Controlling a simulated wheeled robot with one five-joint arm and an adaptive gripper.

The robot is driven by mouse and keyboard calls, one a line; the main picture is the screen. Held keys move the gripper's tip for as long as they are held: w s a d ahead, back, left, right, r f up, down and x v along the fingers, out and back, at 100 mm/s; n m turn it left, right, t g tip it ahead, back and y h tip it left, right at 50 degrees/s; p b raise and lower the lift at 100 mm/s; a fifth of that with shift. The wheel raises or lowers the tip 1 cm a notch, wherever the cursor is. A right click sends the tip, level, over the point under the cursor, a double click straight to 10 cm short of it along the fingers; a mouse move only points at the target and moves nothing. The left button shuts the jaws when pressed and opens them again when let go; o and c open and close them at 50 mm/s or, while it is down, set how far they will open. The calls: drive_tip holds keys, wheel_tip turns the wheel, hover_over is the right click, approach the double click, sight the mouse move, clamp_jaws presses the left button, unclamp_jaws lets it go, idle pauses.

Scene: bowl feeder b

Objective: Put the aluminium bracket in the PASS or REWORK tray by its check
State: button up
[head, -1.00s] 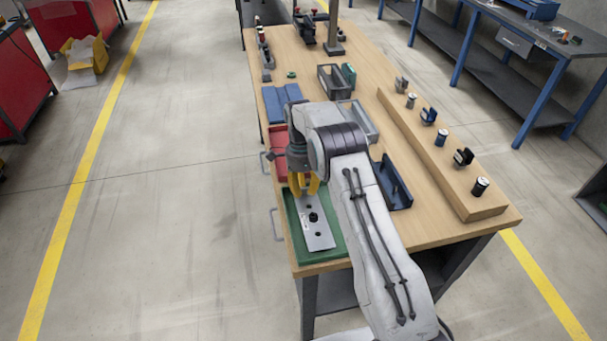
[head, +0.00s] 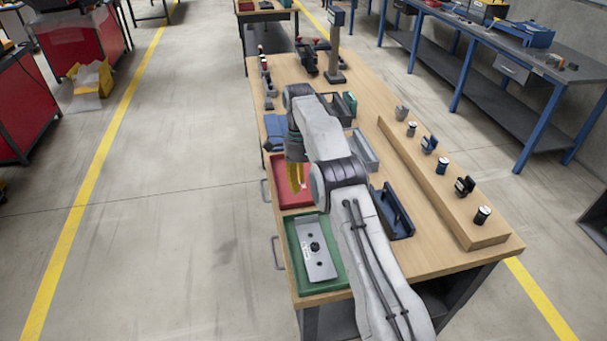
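The aluminium bracket (head: 308,267) is a flat grey plate with dark spots along it. It lies inside the green tray (head: 298,280) at the near left of the bench. My gripper (head: 297,188) has yellow fingers pointing down and hangs over the red tray (head: 288,172), just beyond the green one. It is apart from the bracket. I see the fingers nearly edge-on, so their opening is unclear. My arm hides part of the bench behind it. I cannot read any tray wording.
A dark blue holder (head: 399,222) and a grey bin (head: 366,160) stand right of my arm. A wooden rail (head: 430,180) with several small parts runs along the right. Blue blocks (head: 274,130) lie beyond the red tray. A dark post (head: 335,50) stands at the far end.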

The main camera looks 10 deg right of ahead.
drive_tip(key=shift+r+p, duration=0.65)
drive_tip(key=shift+r, duration=0.05)
drive_tip(key=shift+w, duration=0.1)
drive_tip(key=s+d+r+n+t, duration=0.15)
drive_tip(key=s+r+n, duration=0.35)
drive_tip(key=r, duration=0.5)
drive_tip(key=s+r+n+t, duration=0.2)
drive_tip(key=s+r+n, duration=0.1)
drive_tip(key=s+r, duration=0.55)
drive_tip(key=s+f+n+t, duration=0.1)
drive_tip(key=s+n, duration=0.4)
drive_tip(key=s, duration=0.7)
drive_tip(key=s+d+f+n+t, duration=0.1)
drive_tip(key=s+n, duration=0.4)
drive_tip(key=s, duration=0.7)
drive_tip(key=shift+d+f+t, duration=0.25)
drive_tip(key=shift+f+t, duration=0.15)
drive_tip(key=shift+t, duration=0.35)
